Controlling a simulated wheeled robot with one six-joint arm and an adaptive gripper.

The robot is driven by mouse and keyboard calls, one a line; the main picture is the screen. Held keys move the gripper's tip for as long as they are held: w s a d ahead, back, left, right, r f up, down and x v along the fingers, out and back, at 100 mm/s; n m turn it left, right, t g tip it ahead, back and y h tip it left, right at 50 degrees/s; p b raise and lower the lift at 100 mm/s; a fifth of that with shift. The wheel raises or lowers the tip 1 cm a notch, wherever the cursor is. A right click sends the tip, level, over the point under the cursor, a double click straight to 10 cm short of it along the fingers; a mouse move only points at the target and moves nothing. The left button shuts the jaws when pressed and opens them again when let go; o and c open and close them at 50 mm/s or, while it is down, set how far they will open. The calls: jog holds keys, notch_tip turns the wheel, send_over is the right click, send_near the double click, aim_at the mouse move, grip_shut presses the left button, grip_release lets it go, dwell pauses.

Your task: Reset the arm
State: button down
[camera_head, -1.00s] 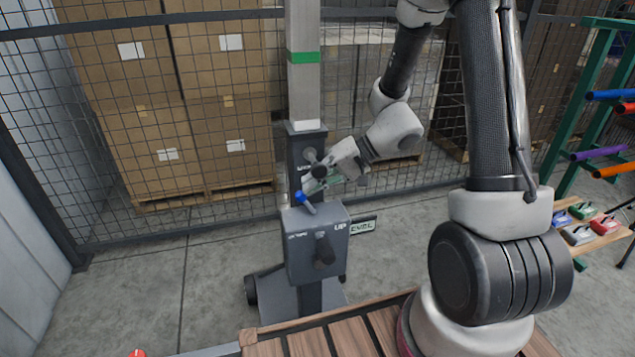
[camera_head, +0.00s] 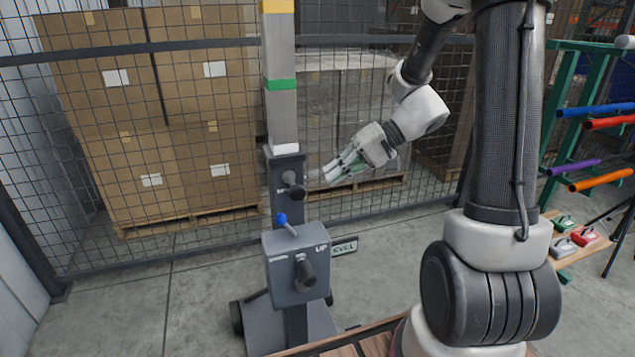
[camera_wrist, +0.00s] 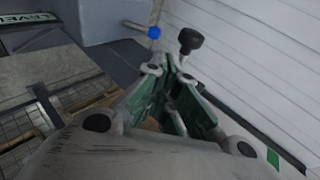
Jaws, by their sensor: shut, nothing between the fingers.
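My arm reaches up from its base at the right of the head view and bends down toward the left. My gripper (camera_head: 332,174) hangs to the right of the grey post (camera_head: 286,185), pointing left, with clear space between its fingertips and the post's black knob (camera_head: 294,192). Its green-padded fingers are shut and hold nothing. In the wrist view the gripper (camera_wrist: 170,70) shows from behind, with a black knob (camera_wrist: 190,40) and a blue-tipped lever (camera_wrist: 153,32) beyond it.
A grey control box (camera_head: 296,262) with a blue-tipped lever stands on the post below my gripper. A mesh fence (camera_head: 160,215) runs behind, with stacked cartons (camera_head: 150,120) beyond. At right is a green rack (camera_head: 590,90) with coloured bars. Open concrete floor lies left.

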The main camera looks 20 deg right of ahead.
jog(key=s+d+f+m+g+h, duration=0.1)
jog(key=s+d+m+g+h, duration=0.2)
jog(key=s+d+h, duration=0.55)
jog(key=s+d+r+n+t+h, duration=0.2)
jog(key=s+r+n+t, duration=0.2)
jog(key=s+r, duration=0.7)
jog(key=shift+d+t, duration=0.15)
jog(key=shift+t, duration=0.35)
